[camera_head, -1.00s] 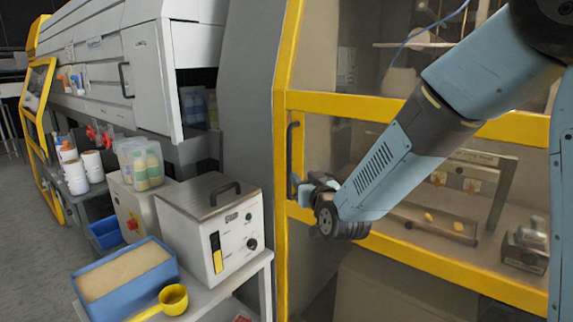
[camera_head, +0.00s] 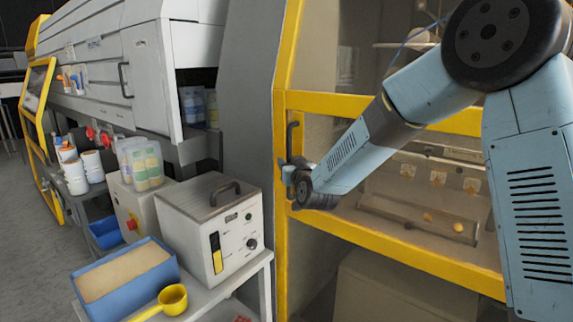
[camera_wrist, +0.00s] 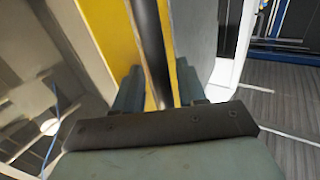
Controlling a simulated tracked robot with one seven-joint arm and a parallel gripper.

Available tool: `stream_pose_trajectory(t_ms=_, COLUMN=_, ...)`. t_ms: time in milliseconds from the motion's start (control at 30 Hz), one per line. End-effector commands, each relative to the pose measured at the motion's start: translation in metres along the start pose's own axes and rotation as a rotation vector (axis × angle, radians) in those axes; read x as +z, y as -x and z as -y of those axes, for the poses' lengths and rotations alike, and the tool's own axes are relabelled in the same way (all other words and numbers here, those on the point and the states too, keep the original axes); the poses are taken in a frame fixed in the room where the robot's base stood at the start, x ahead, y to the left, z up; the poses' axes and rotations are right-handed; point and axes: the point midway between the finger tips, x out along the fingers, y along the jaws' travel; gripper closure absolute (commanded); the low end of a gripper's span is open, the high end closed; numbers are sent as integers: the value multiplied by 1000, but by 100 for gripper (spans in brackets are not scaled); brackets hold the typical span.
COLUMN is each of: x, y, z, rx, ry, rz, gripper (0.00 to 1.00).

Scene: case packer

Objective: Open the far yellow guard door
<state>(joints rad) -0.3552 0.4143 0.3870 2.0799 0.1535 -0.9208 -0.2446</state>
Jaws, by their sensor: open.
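A large yellow-framed guard door (camera_head: 400,106) with clear panels fills the right of the head view, and it looks closed. Its dark upright bar handle (camera_head: 294,137) is on the left side of the frame. Another yellow-framed door (camera_head: 38,88) stands far off at the left. My gripper (camera_head: 287,178) is at the lower part of the large door's handle. In the wrist view, my gripper (camera_wrist: 158,82) is open, with one finger on each side of the dark handle (camera_wrist: 150,45). The yellow frame (camera_wrist: 113,35) is behind the handle. The handle's lower end is hidden by my gripper.
Left of the door, a bench (camera_head: 232,300) holds a white control box (camera_head: 205,222), a blue tray (camera_head: 125,280) and a yellow scoop (camera_head: 173,299). A grey machine wall (camera_head: 245,110) adjoins the frame. Open floor (camera_head: 30,230) lies at the far left.

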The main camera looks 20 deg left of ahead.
Motion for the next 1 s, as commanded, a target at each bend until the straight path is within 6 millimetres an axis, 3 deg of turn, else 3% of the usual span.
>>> stream_pose_trajectory(t_ms=167, x=0, y=0, z=0, rx=0, ry=0, rz=0, gripper=59)
stream_pose_trajectory(t_ms=600, x=0, y=0, z=-1, rx=1, ry=0, rz=0, gripper=100)
stream_pose_trajectory(t_ms=1000, x=0, y=-2, z=4, rx=1, ry=1, rz=0, gripper=100)
